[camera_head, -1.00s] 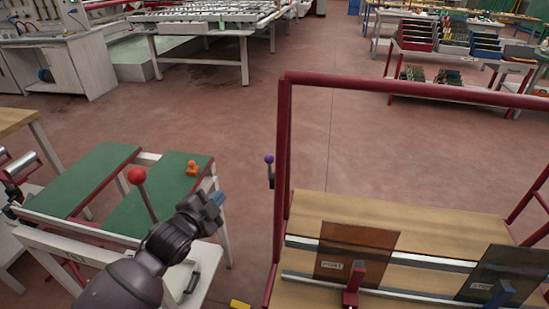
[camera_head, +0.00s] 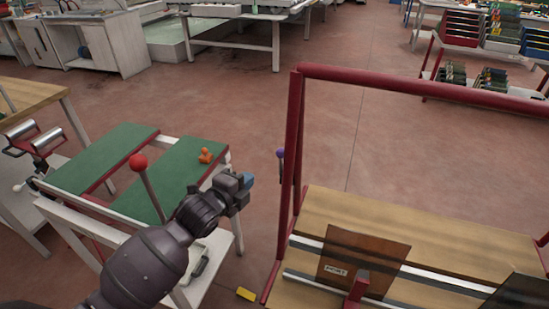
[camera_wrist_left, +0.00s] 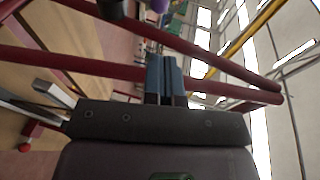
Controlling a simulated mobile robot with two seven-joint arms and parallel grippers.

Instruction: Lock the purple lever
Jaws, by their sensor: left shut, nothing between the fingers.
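The purple lever (camera_head: 280,153) has a round purple knob on a short dark arm, mounted at the left upright of a red frame (camera_head: 294,135). The knob is at the top and the arm hangs below it. My left gripper (camera_head: 249,181) is shut and empty, left of the lever and slightly lower in the head view, apart from it. In the left wrist view the blue fingertips (camera_wrist_left: 161,66) are together, and the purple knob (camera_wrist_left: 160,5) is partly cut off at the top edge. My right gripper is not in view.
The red frame stands on a wooden-topped cart (camera_head: 430,225) holding a brown panel (camera_head: 362,258). A green-topped table (camera_head: 105,158) with a red-knobbed lever (camera_head: 138,162) and an orange object (camera_head: 205,155) is on the left. A yellow block (camera_head: 246,294) lies low between them.

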